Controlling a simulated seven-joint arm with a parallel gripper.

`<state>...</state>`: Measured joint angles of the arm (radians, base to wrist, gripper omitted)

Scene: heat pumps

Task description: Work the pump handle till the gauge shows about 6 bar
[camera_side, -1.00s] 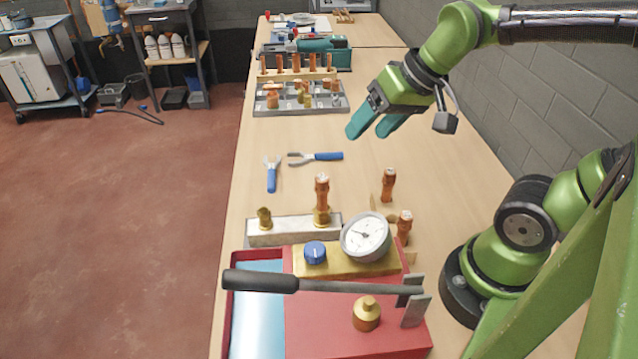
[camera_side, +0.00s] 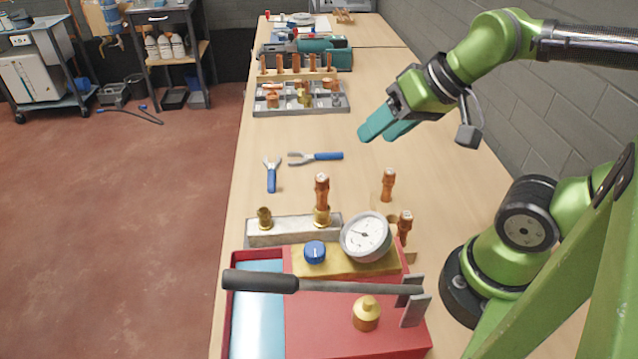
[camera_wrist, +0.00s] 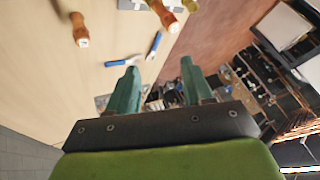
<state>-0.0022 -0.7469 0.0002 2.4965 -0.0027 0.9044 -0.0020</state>
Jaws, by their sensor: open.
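The red pump (camera_side: 310,325) stands at the near end of the bench, with a blue water-filled trough on its left. Its handle (camera_side: 340,287) has a black grip and lies about level across the top. The round gauge (camera_side: 366,236) faces up at the back of the pump; its needle points left, but the numbers are too small to read. A blue knob (camera_side: 314,252) sits beside it. My gripper (camera_side: 378,132) is open and empty above the bench, well behind the pump and away from the handle. Its teal fingers also show apart in the wrist view (camera_wrist: 158,88).
A metal block (camera_side: 293,232) with brass fittings and a copper piece stands just behind the pump. Copper-coloured pieces (camera_side: 388,186) stand to the right. Two blue-handled pliers (camera_side: 270,178) lie mid-bench. A grey parts tray (camera_side: 300,110) is farther back.

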